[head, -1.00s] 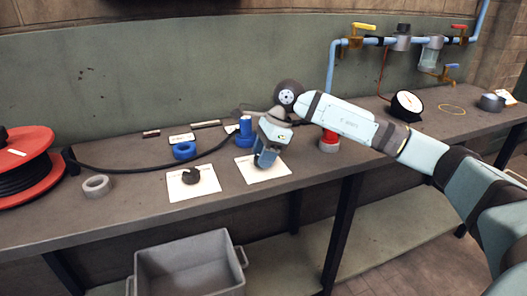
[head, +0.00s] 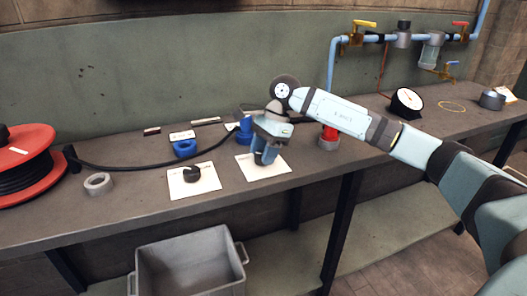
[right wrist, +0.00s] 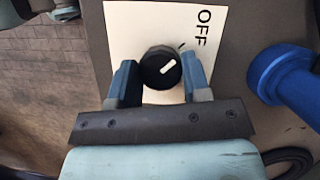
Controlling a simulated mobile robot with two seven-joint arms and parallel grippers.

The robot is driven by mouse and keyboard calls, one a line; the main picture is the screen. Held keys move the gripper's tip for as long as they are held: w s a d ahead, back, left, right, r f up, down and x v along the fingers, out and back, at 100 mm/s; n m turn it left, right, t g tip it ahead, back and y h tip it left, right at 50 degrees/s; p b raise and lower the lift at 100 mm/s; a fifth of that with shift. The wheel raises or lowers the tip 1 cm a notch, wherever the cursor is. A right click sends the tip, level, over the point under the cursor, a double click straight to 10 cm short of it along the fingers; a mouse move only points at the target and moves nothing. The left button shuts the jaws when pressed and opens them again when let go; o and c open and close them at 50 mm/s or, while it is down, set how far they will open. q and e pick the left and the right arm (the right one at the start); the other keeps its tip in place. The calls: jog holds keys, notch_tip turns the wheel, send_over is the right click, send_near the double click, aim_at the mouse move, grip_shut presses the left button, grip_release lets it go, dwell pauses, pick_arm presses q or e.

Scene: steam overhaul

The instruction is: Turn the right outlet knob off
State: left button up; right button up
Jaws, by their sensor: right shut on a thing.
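The right outlet knob (right wrist: 160,68) is a round black knob with a white pointer line, on a white plate (right wrist: 125,30) printed "OFF". Its pointer slants to the upper right in the right wrist view, towards the side of the "OFF" print. My right gripper (right wrist: 160,78) is shut on this knob, one blue finger on each side. In the head view my right gripper (head: 264,158) points down at the right-hand plate (head: 280,170) and hides the knob. A second black knob (head: 192,173) sits on the left-hand plate (head: 207,185). My left gripper is not in view.
Blue fittings (head: 184,148) and a black hose (head: 115,167) lie behind the plates; a blue fitting also shows right in the wrist view (right wrist: 280,75). A red-and-grey part (head: 329,140) stands right of my gripper. A grey crate (head: 190,262) is below the bench.

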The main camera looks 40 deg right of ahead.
jog(key=o, duration=0.9)
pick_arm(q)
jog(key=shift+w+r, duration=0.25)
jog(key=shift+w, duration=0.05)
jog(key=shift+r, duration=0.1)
pick_arm(e)
jog(key=shift+r, duration=0.1)
jog(key=shift+d+r, duration=0.15)
jog(key=shift+r, duration=0.15)
pick_arm(q)
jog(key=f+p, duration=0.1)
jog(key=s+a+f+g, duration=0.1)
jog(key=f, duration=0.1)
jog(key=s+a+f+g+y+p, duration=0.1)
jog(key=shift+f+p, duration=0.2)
jog(key=shift+p, duration=0.1)
pick_arm(e)
jog(key=v, duration=1.3)
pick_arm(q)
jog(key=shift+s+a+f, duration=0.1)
pick_arm(e)
jog(key=shift+f, duration=0.1)
